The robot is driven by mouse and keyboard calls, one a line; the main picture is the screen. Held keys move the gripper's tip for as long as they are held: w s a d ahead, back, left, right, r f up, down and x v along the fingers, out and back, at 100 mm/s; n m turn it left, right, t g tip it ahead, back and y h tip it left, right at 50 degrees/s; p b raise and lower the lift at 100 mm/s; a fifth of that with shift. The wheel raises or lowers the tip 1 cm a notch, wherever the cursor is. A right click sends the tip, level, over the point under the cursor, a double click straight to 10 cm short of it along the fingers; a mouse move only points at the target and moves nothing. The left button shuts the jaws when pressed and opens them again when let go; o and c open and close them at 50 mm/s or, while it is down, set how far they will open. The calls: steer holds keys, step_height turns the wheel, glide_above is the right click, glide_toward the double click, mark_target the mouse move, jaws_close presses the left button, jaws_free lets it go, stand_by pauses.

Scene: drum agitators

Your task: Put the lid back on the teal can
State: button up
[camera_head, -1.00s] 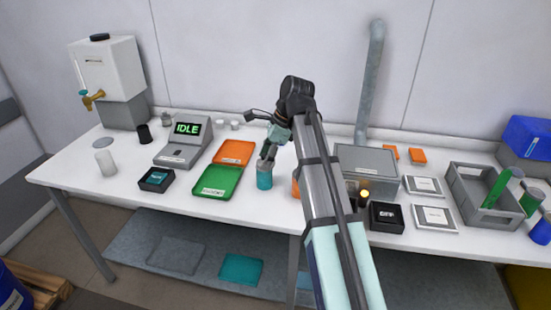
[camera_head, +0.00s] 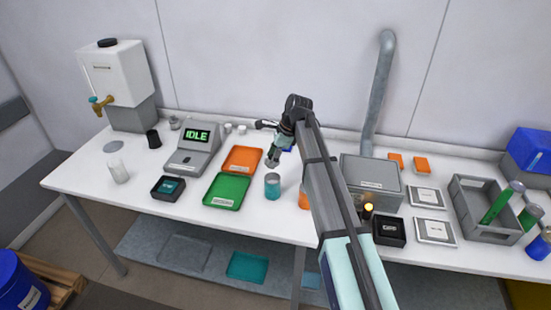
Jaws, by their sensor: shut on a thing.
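The teal can (camera_head: 272,188) stands upright on the white table, right of the green tray. Its top looks pale, and I cannot make out the inside. My gripper (camera_head: 271,163) is just above and slightly behind the can, apart from it. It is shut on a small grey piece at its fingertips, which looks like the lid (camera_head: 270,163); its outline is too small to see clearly.
The green tray (camera_head: 227,191) and orange tray (camera_head: 242,159) lie left of the can. An orange can (camera_head: 304,200) stands to the right, partly behind my arm. A grey box (camera_head: 372,181) and a black box (camera_head: 389,231) are further right.

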steer(key=shift+f+b, duration=1.5)
steer(key=shift+f, duration=1.4)
steer(key=shift+p, duration=0.6)
steer(key=shift+f+p, duration=0.65)
steer(key=shift+p, duration=0.05)
stand_by(2.4)
steer(key=o, duration=0.9)
steer(key=shift+o, duration=1.2)
